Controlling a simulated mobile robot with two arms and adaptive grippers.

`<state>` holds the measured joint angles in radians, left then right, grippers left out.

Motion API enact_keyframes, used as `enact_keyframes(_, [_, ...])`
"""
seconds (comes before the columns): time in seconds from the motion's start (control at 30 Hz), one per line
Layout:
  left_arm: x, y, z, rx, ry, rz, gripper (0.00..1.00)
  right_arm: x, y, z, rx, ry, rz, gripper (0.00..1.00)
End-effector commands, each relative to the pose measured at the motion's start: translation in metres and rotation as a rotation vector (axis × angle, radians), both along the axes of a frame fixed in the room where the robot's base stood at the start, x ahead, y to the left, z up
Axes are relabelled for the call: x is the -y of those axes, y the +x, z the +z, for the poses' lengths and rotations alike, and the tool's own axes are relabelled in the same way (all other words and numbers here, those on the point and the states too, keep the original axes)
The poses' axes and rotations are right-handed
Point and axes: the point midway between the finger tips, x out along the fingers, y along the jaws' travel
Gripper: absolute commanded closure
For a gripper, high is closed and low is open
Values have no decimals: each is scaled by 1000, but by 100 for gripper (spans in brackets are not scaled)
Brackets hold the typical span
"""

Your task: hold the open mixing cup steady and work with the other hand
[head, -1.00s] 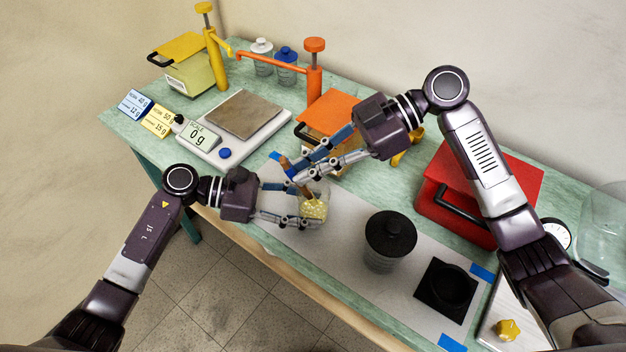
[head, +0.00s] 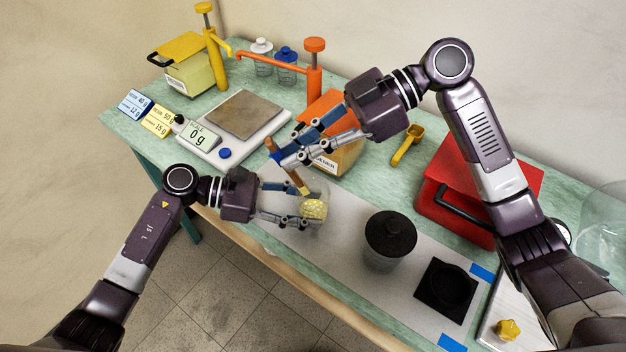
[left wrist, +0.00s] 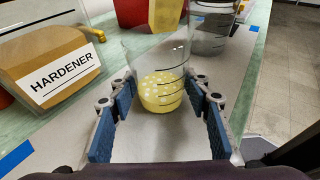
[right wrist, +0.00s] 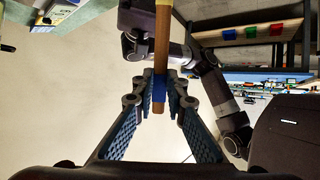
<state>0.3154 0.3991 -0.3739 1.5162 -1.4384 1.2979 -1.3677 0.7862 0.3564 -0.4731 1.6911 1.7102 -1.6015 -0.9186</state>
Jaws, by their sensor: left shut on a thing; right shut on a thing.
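The clear mixing cup (head: 318,190) stands on the grey mat, with a yellow, bubbly mix low inside it. It also shows in the left wrist view (left wrist: 160,60). My left gripper (head: 312,203) is shut on the cup, one finger on each side. My right gripper (head: 279,158) is shut on a brown wooden stick (head: 296,178) with a blue band. The stick tilts, its lower end over or inside the cup mouth; I cannot tell whether it touches the mix. The stick also shows in the right wrist view (right wrist: 162,45).
The orange hardener container (head: 345,155) stands just behind the cup. A scale (head: 282,122) reading 0 g is at the back left. A dark-lidded jar (head: 390,240), black holder (head: 445,290) and red box (head: 500,170) stand to the right. A yellow scoop (head: 408,145) lies behind.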

Motion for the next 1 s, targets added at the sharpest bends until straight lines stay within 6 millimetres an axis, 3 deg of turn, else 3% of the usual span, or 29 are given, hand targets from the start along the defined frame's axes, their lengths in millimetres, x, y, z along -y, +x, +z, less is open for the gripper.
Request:
enact_keyframes(0.33, [0, 0, 0, 0, 0, 0, 69, 0, 0, 2, 0, 0, -1, 100])
enact_keyframes(0.8, [0, 0, 0, 0, 0, 0, 69, 0, 0, 45, 1, 0, 0, 100])
enact_keyframes(1.0, [0, 0, 0, 0, 0, 0, 70, 0, 0, 50, -1, 0, 0, 100])
